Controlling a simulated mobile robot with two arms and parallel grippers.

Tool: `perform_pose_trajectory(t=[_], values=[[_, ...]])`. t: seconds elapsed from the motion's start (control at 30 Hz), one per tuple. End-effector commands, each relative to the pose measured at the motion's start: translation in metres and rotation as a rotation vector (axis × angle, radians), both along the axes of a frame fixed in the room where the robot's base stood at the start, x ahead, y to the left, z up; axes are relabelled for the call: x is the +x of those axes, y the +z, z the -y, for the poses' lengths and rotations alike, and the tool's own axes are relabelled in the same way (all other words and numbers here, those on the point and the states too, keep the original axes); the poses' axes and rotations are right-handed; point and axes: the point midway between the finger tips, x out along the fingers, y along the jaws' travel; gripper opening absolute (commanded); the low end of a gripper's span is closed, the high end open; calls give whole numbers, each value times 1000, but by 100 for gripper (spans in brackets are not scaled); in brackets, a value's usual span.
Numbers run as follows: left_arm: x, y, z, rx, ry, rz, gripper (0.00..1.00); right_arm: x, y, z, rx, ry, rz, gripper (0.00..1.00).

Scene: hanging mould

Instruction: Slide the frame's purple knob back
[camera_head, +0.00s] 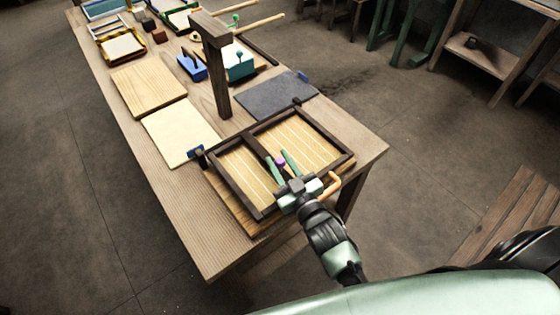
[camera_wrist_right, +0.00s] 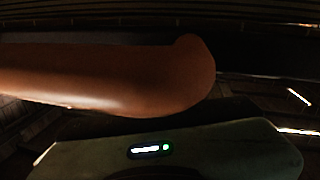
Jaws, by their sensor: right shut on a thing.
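The dark wooden frame (camera_head: 232,190) lies on the near end of the bench, with two pale ribbed panels (camera_head: 290,140) inside it, split by a dark middle bar. The small purple knob (camera_head: 280,161) is at the middle bar. My right gripper (camera_head: 281,162) reaches in from the near side, its two green fingers shut on the knob, one on each side. The right wrist view is dark; an orange handle (camera_wrist_right: 120,75) fills much of it, and the knob is not seen there. My left gripper is not in view.
The orange handle also shows at the frame's near right (camera_head: 332,185), close beside my right gripper. A wooden post (camera_head: 218,75) stands behind the frame.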

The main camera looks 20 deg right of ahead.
Motion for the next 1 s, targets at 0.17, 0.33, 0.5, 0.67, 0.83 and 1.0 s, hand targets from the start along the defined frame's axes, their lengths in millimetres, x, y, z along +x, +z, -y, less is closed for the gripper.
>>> perform_pose_trajectory(t=[0.17, 0.33, 0.5, 0.67, 0.83, 1.0], values=[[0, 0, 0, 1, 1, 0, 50, 0, 0, 0, -1, 0, 0, 0], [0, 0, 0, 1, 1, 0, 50, 0, 0, 0, -1, 0, 0, 0], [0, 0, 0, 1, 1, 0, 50, 0, 0, 0, -1, 0, 0, 0], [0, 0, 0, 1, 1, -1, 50, 0, 0, 0, 0, 0, 0, 0], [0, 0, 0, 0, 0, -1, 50, 0, 0, 0, -1, 0, 0, 0], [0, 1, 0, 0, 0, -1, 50, 4, 1, 11, -3, 0, 1, 0]])
